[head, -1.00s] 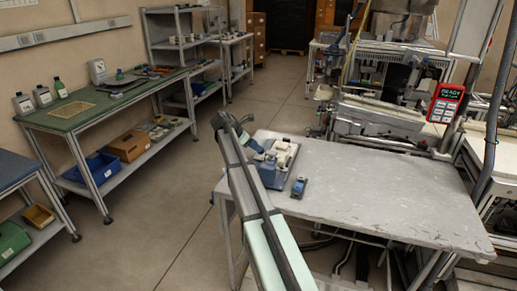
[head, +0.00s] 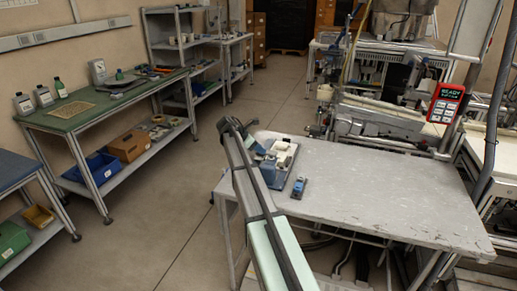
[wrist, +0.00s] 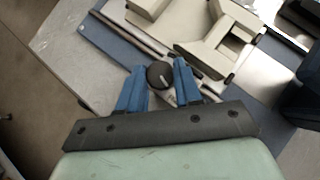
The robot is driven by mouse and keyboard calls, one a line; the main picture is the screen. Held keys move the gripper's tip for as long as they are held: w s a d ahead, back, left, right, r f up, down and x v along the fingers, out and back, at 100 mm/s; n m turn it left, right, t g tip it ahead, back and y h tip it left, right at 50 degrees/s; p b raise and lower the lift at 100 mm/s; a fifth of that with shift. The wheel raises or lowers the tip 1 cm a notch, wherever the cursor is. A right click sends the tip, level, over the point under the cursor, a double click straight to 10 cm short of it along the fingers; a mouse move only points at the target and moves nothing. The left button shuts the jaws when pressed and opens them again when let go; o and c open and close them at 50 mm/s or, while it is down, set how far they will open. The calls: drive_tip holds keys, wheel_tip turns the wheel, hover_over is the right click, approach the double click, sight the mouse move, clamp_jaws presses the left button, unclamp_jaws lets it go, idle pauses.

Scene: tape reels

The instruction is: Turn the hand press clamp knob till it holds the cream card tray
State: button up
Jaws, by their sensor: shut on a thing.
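The clamp knob (wrist: 160,76) is round and black with a pale line on its face; it sits between the blue fingertips of my gripper (wrist: 160,70) in the wrist view. My gripper is shut on it. Just beyond lies the cream card tray (wrist: 236,36), with raised walls, on the blue hand press (wrist: 104,36). In the head view the press (head: 268,174) stands at the table's left end with cream parts (head: 284,150) on top. My arm hides the knob and most of my gripper there. Whether the clamp touches the tray cannot be told.
The grey worktable (head: 390,200) is clear to the right of the press. A small blue object (head: 299,187) lies on it close to the press. A red handset (head: 446,103) reading READY is at the back right. A green-topped bench (head: 100,98) stands at the left.

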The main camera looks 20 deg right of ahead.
drive_tip(key=shift+c, duration=0.7)
drive_tip(key=shift+w+m, duration=0.15)
drive_tip(key=shift+m, duration=0.15)
drive_tip(key=m+g, duration=0.2)
drive_tip(key=shift+w+m+g, duration=0.25)
drive_tip(key=shift+m+g, duration=0.05)
drive_tip(key=shift+m, duration=0.1)
drive_tip(key=m+g+y, duration=0.1)
drive_tip(key=m, duration=0.1)
drive_tip(key=m+g, duration=0.1)
drive_tip(key=shift+w+d+m+g+y, duration=0.1)
drive_tip(key=shift+w+m+g+y, duration=0.05)
drive_tip(key=shift+m+g+y, duration=0.65)
drive_tip(key=shift+m, duration=0.4)
drive_tip(key=shift+d, duration=0.1)
